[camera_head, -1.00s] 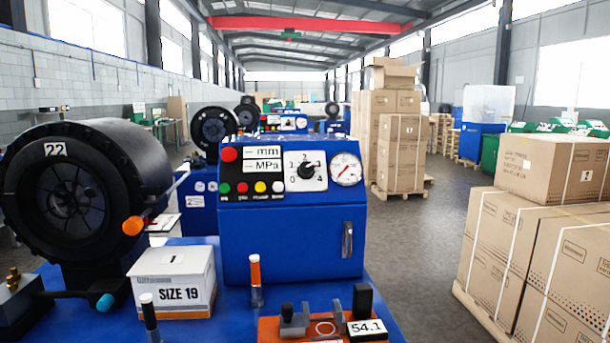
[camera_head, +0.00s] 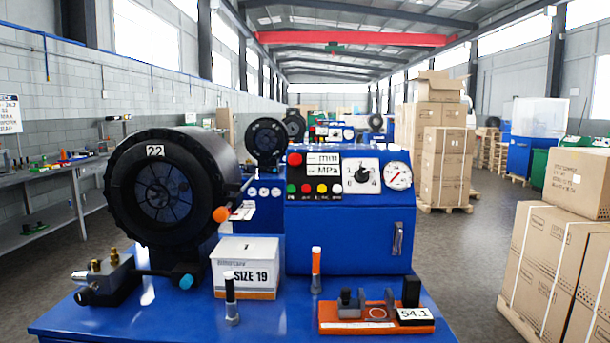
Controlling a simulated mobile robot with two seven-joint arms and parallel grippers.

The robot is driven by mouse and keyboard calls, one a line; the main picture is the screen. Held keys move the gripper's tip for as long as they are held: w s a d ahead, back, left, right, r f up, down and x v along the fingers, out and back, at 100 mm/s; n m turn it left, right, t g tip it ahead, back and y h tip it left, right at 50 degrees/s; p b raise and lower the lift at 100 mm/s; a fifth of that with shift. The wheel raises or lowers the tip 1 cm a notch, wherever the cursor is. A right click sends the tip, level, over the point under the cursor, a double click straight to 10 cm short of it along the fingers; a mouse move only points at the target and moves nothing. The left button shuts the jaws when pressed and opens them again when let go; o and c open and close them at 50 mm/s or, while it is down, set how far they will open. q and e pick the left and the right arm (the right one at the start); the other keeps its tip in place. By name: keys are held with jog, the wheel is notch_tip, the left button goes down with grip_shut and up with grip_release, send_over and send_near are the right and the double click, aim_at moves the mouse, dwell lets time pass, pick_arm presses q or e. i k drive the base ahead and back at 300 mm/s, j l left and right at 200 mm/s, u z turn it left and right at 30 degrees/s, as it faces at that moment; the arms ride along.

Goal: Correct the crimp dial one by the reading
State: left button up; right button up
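The blue control box (camera_head: 350,232) stands on a blue bench. Its panel carries a black crimp dial (camera_head: 362,175) on a white numbered plate, and a round pressure gauge (camera_head: 398,175). Two displays show only dashes beside mm and MPa. The orange gauge block (camera_head: 348,326) at the front right of the bench bears a reading tag (camera_head: 414,315) of 54.1. A white box (camera_head: 246,266) reads SIZE 19. The black crimper head (camera_head: 165,190), labelled 22, is at the left. Neither gripper is in view.
The blue bench top (camera_head: 190,322) is clear along its front left. Stacked cartons (camera_head: 560,250) are at the right. A grey workbench (camera_head: 45,195) is at the left.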

aim_at(361, 177)
jog(key=l+u, duration=0.15)
jog(key=u, duration=0.3)
jog(key=i+l+u, duration=0.1)
jog(key=u, duration=0.35)
jog(key=i+l, duration=0.1)
jog(key=l, duration=3.95)
